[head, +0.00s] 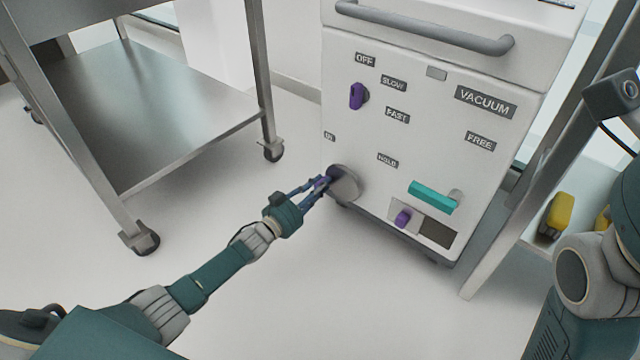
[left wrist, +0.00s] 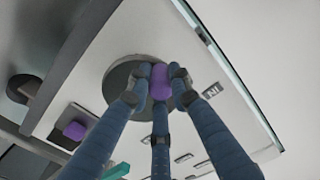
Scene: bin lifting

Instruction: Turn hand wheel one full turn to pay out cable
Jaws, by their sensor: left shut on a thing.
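The hand wheel (head: 345,184) is a grey disc low on the left of the white cabinet's front (head: 440,110). Its purple handle lies between the fingers of my left gripper (head: 318,186), which is shut on it. In the left wrist view the purple handle (left wrist: 161,82) stands near the edge of the grey wheel (left wrist: 118,80), with the blue fingers of my left gripper (left wrist: 160,88) around it. No cable shows in either view. My right arm is at the right edge of the head view, and its gripper is out of view.
The cabinet front has a purple knob (head: 357,96), a teal lever (head: 432,197), a small purple knob (head: 403,217) and a grey bar handle (head: 425,28). A steel cart (head: 180,135) stands to the left. A shelf with yellow items (head: 559,214) is at right. Floor before the cabinet is clear.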

